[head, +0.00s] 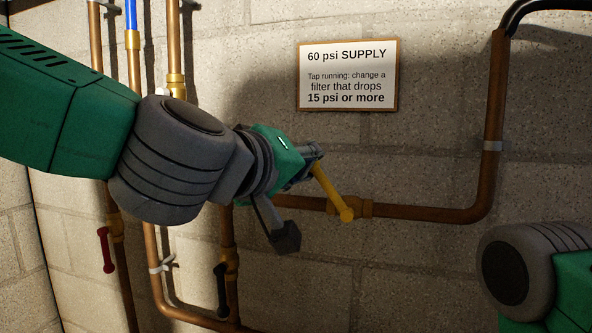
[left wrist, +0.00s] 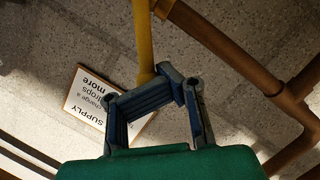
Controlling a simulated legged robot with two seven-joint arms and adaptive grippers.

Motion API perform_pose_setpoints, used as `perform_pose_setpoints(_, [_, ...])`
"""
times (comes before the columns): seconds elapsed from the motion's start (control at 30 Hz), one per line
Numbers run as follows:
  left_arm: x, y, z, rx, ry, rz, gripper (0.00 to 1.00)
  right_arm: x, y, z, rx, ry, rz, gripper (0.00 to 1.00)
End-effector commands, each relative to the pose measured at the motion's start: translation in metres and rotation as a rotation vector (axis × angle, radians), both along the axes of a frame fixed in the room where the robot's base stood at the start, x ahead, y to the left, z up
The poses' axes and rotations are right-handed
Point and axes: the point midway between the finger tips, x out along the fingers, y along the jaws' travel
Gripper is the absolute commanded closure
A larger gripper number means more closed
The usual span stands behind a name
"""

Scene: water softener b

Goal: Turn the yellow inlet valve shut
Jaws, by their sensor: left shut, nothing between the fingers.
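The yellow inlet valve handle (head: 331,190) is a straight lever on the horizontal copper pipe. It stands up from its pivot on the pipe, leaning to the left, crosswise to the pipe. My left gripper (head: 314,151) is at the upper, free end of the lever. In the left wrist view the lever (left wrist: 145,40) runs from the top edge down to the shut fingers (left wrist: 174,82). Its end is beside or behind the fingertips, not between them; whether they touch it I cannot tell. My right gripper is out of view.
The copper pipe (head: 425,212) bends upward on the right. A supply sign (head: 347,76) hangs on the block wall above the valve. A red handle (head: 105,250) and a black handle (head: 221,290) are on vertical pipes at lower left. My right arm is at lower right.

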Motion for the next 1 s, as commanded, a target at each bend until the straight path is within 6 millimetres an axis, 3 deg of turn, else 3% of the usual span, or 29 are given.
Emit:
perform_pose_setpoints(0.53, [-0.002, -0.008, 0.006, 0.001, 0.0, 0.0, 1.0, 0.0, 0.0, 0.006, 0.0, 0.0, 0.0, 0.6])
perform_pose_setpoints(1.0, [-0.009, -0.028, 0.014, 0.0, -0.001, -0.001, 1.0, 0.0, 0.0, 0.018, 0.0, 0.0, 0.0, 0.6])
